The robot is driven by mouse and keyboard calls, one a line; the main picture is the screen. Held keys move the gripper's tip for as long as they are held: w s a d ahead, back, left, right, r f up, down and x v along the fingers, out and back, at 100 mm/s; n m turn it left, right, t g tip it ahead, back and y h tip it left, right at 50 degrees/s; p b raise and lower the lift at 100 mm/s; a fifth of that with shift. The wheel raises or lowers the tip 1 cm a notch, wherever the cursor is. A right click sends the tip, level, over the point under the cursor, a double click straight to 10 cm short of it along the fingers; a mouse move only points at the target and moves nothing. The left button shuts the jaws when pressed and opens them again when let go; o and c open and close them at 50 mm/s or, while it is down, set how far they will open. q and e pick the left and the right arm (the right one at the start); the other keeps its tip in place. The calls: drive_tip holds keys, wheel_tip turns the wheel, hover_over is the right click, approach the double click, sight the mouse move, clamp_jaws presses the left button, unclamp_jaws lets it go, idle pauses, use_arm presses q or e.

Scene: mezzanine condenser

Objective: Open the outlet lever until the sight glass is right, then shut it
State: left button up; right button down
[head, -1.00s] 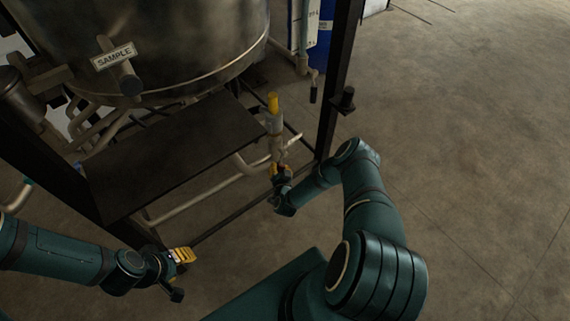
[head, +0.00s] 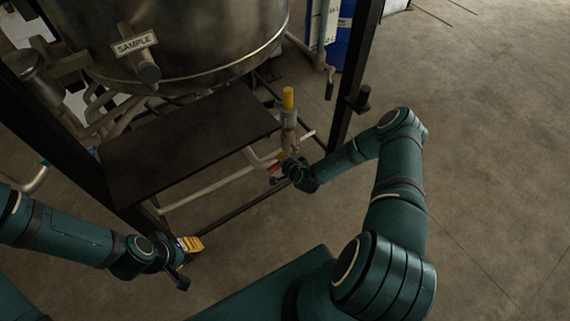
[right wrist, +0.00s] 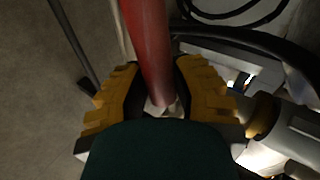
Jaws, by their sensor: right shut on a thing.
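A red lever (right wrist: 147,40) runs between the yellow fingers of my right gripper (right wrist: 158,75) in the right wrist view, and the gripper is shut on it. In the head view my right gripper (head: 285,172) is at the low pipework under the tank's right side, below a yellow-topped upright fitting (head: 288,98). Only a small red part of the lever shows there. My left gripper (head: 190,244) hangs low at the left, away from the pipework; its yellow fingers are small, and their opening is unclear. I cannot make out the sight glass for certain.
A steel tank (head: 215,40) with a SAMPLE tag (head: 134,44) stands above a dark shelf (head: 185,145). A dark frame post (head: 352,95) rises just right of the pipework. A blue drum (head: 345,35) stands behind. The concrete floor (head: 490,130) at right is open.

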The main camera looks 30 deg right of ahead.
drive_tip(key=shift+a+r+m+y+b, duration=0.1)
drive_tip(key=shift+r+m+y+b, duration=0.4)
drive_tip(key=shift+r, duration=0.1)
drive_tip(key=shift+w+r, duration=0.1)
drive_tip(key=c, duration=0.7)
unclamp_jaws()
drive_tip(key=shift+c, duration=0.2)
drive_tip(key=shift+s+r, duration=0.1)
drive_tip(key=shift+s, duration=0.25)
drive_tip(key=v, duration=1.1)
drive_tip(key=shift+r, duration=0.15)
drive_tip(key=shift+s, duration=0.1)
